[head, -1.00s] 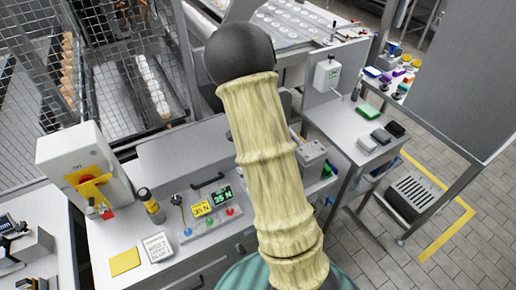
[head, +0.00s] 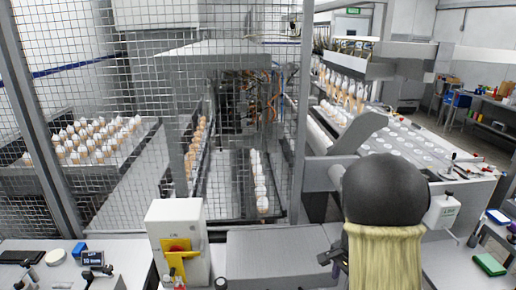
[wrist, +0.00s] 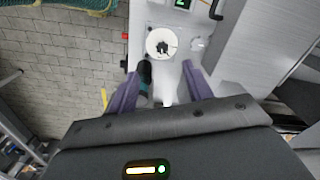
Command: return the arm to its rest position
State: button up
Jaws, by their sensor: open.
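My arm, with a dark round joint (head: 385,190) above a pale ribbed sleeve (head: 385,255), rises at the lower right of the head view. My gripper (wrist: 160,70) shows in the wrist view as two purple fingers set wide apart. It is open, and I see nothing clamped between the fingers. Beyond them are a pale worktop and a white disc (wrist: 158,42) with a dark mark. A dark and teal item (wrist: 145,73) shows near the left finger; its distance is unclear. In the head view I cannot make out the fingers.
A white box with a yellow and red switch (head: 178,245) stands on the front bench. A wire mesh fence (head: 85,100) closes off the machine behind. A conveyor with round pockets (head: 400,145) runs at the right. Grey floor (wrist: 60,60) is clear at left in the wrist view.

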jog(key=s+a+r+n+t, duration=0.2)
jog(key=s+a+r+n, duration=0.2)
jog(key=s+a+n, duration=0.6)
jog(key=s+n, duration=0.2)
jog(key=n, duration=0.1)
jog(key=shift+a+r, duration=0.35)
jog(key=shift+r, duration=0.05)
jog(key=shift+c, duration=0.2)
jog(key=shift+c, duration=1.3)
jog(key=shift+w, duration=0.1)
